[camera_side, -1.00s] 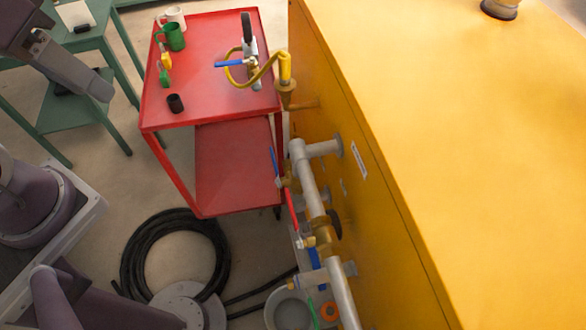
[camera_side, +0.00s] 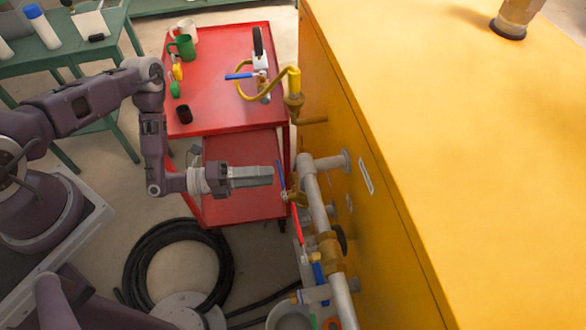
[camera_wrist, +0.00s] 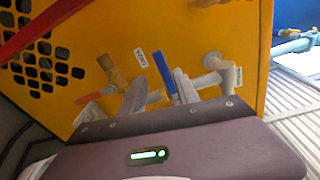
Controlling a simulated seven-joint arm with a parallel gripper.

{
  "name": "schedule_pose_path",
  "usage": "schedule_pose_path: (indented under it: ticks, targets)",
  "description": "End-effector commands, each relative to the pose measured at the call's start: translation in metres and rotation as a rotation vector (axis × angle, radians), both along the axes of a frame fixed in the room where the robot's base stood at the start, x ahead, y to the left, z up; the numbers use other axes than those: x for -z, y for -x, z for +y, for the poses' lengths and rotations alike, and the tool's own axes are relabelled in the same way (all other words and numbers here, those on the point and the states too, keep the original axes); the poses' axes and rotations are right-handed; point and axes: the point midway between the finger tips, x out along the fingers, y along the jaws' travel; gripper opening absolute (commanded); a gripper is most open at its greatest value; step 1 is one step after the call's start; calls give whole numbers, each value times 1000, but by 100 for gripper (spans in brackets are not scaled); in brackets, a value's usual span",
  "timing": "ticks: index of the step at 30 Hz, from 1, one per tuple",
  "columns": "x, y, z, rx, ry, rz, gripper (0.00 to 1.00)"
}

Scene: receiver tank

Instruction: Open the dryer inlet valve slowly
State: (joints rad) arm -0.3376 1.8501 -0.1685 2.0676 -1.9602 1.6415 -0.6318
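A valve with a blue lever handle (camera_side: 281,175) sits on the grey pipe (camera_side: 316,200) along the yellow cabinet's side. I cannot read which valve is labelled dryer inlet. My gripper (camera_side: 272,176) points right at this handle, with its fingertips close to it. In the wrist view the two fingers stand apart, and the blue handle (camera_wrist: 163,72) shows upright between their tips (camera_wrist: 159,78). The gripper looks open and empty; whether a finger touches the handle I cannot tell. A small white label (camera_wrist: 141,57) is on the yellow panel beside the handle.
A red handle (camera_side: 297,222) and brass fittings lie lower along the pipe. The red cart (camera_side: 215,100) behind carries mugs and a yellow hose with a blue-levered valve. A black hose coil (camera_side: 178,265) lies on the floor. The yellow cabinet (camera_side: 440,130) blocks the right.

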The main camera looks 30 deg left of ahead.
Motion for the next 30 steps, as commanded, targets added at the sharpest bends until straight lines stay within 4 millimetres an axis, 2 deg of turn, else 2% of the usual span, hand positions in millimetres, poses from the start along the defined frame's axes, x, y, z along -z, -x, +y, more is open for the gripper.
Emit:
schedule_pose_path:
  ticks: [1,4,15,24,30]
  targets:
    - [-2,-1,-3,-45,79,39,37]
    - [-5,-6,-9,-85,154,71,37]
    - [-6,-50,-53,-81,156,69,37]
    - [-6,-53,-56,-82,154,72,37]
    - [-6,-53,-56,-81,154,72,0]
